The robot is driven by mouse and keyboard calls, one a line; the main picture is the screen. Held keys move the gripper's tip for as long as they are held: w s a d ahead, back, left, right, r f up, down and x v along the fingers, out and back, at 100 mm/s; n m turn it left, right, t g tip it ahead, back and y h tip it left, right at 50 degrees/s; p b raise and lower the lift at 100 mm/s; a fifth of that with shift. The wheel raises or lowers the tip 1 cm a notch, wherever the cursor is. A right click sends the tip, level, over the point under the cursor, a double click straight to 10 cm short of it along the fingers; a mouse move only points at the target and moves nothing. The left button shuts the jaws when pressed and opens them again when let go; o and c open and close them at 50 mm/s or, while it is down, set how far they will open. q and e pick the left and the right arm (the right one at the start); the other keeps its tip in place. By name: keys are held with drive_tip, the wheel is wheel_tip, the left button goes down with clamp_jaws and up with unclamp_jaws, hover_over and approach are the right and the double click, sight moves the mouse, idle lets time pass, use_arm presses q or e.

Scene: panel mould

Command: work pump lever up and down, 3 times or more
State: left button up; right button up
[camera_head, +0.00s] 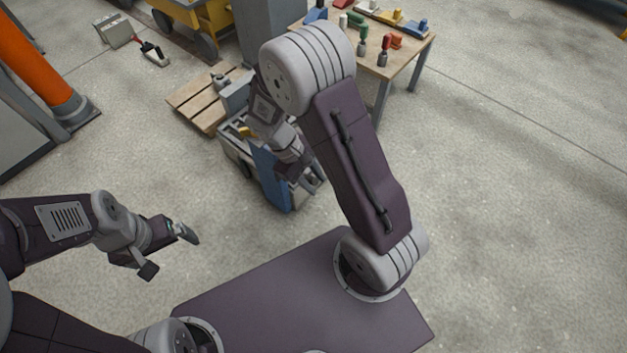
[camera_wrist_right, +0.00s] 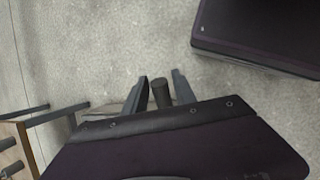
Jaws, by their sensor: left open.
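The pump unit with a blue side panel (camera_head: 268,178) stands on the floor just beyond my base. My right gripper (camera_head: 305,180) reaches down over it; my own arm covers part of the unit. In the right wrist view a dark round bar, seemingly the pump lever's grip (camera_wrist_right: 161,94), lies between the two fingers of my right gripper (camera_wrist_right: 160,90). The rest of the lever is hidden. My left gripper (camera_head: 168,252) is open and empty, off to the left, away from the pump.
A wooden pallet (camera_head: 186,101) lies behind the pump. A workbench (camera_head: 408,62) with coloured tools stands behind my right arm. An orange post (camera_head: 32,62) is at far left, a yellow cart (camera_head: 188,12) at the back. The floor at right is clear.

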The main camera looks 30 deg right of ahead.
clamp_jaws()
idle(1.2)
